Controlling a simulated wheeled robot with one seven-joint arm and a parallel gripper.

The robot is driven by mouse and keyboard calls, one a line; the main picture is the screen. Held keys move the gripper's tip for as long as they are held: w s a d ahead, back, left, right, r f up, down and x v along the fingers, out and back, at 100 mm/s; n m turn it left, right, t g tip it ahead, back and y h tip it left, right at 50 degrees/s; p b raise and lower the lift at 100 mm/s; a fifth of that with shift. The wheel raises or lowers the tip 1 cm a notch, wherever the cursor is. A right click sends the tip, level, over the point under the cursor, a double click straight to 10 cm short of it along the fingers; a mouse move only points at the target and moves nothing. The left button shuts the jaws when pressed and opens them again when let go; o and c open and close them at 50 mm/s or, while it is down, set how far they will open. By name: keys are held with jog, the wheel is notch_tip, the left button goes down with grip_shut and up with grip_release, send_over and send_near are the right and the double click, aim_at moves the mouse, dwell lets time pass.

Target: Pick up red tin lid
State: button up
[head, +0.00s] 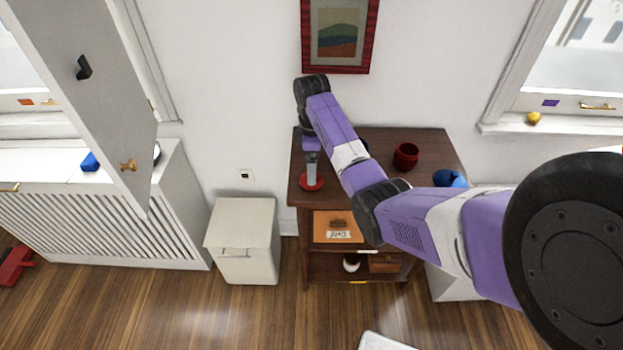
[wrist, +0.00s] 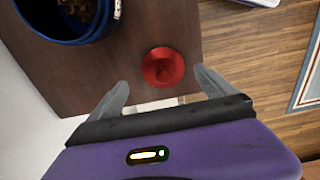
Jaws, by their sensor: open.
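The red tin lid (head: 312,183) is a round red disc with a raised middle, lying on the dark wooden cabinet top (head: 430,150) near its left front corner. In the wrist view the lid (wrist: 163,67) lies on the wood near the edge, ahead of and between the two fingertips. My gripper (head: 312,175) points down over the lid in the head view. In the wrist view my gripper (wrist: 160,85) has its grey fingers spread wide, with nothing held between them. Whether the fingertips touch the lid or the wood cannot be told.
A dark red pot (head: 405,156) and a blue object (head: 450,178) stand farther right on the cabinet. A blue-rimmed container (wrist: 70,18) shows in the wrist view. A framed picture (head: 340,35) hangs behind. An open white door (head: 95,90) stands at left.

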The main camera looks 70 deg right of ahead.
aim_at(302, 180)
jog(key=shift+s+a+f, duration=0.1)
jog(key=shift+a+f, duration=0.05)
jog(key=shift+f, duration=0.95)
jog(key=shift+a+f, duration=0.1)
jog(key=shift+f, duration=0.95)
jog(key=c, duration=1.4)
